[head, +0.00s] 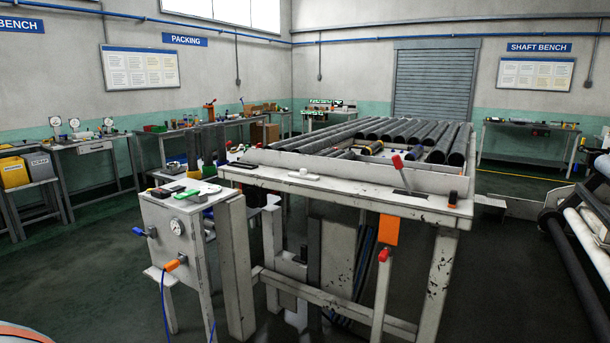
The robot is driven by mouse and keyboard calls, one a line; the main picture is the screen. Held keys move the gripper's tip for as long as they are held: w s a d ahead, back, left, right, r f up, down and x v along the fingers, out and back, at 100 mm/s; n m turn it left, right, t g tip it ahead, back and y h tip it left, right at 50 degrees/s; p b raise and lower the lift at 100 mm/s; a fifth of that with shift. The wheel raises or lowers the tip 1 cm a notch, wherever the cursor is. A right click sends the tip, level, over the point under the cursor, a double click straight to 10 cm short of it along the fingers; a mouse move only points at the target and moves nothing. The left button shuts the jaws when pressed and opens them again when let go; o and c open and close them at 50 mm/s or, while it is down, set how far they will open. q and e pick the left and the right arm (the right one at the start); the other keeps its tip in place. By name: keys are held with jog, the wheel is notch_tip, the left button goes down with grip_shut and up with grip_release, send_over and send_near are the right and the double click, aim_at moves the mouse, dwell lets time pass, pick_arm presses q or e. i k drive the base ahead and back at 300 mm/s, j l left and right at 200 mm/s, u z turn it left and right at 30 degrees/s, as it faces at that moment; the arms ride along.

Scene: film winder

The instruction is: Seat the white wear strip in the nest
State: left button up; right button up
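A small white piece (303,174) lies on the front ledge of the pale, chipped winder table (370,188). It is too small to tell whether it is the wear strip. I cannot make out the nest for certain. Neither of my grippers shows in the head view.
Dark tubes (412,132) lie in a row on the table. A red-handled lever (398,163) stands at its front right. A grey box with a gauge (177,227) stands at the front left, with small items on top. Dark rollers (575,270) are at far right. Floor is open between.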

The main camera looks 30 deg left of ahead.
aim_at(379, 188)
jog(key=i+j, duration=0.2)
jog(key=j, duration=0.15)
jog(key=i+j+z, duration=0.1)
jog(key=j, duration=0.25)
jog(key=i+j+z, duration=0.1)
jog(key=i+j, duration=0.4)
jog(key=j, duration=0.25)
jog(key=i+j+z, duration=0.1)
jog(key=j, duration=0.25)
jog(key=i, duration=0.1)
